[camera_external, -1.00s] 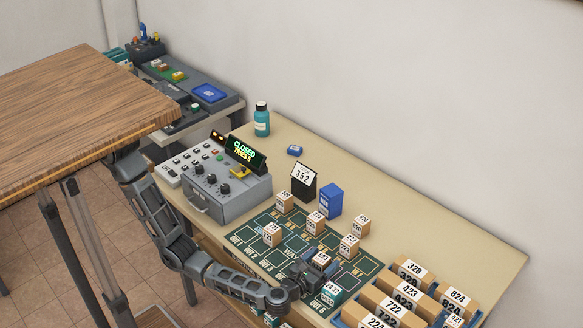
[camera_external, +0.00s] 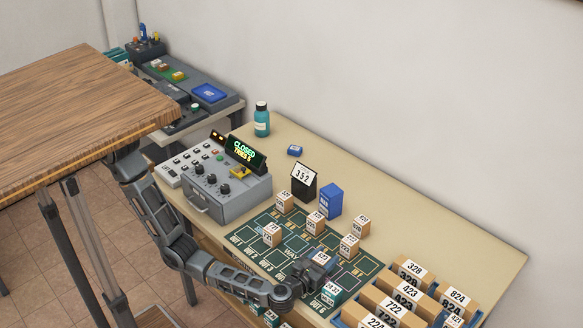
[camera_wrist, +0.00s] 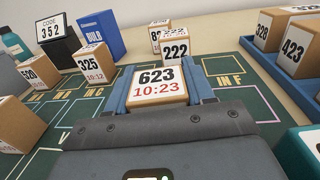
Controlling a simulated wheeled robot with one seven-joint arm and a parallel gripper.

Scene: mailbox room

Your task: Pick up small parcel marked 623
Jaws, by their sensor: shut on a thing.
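The small parcel marked 623 (camera_wrist: 157,84) is a brown box with a white top label that also reads 10:23. In the wrist view it sits between the two blue-grey fingers of my gripper (camera_wrist: 160,86), which is shut on it. In the external view my gripper (camera_external: 314,266) is low over the green sorting mat (camera_external: 262,224). The parcel is partly hidden by my gripper there. I cannot tell whether its underside touches the mat.
Several small parcels stand on the mat, including 222 (camera_wrist: 175,50) and 325 (camera_wrist: 96,66). Blue trays of larger parcels (camera_external: 405,292) stand at right. A code sign (camera_external: 304,182), a blue box (camera_external: 330,201) and a grey control box (camera_external: 228,195) are farther back.

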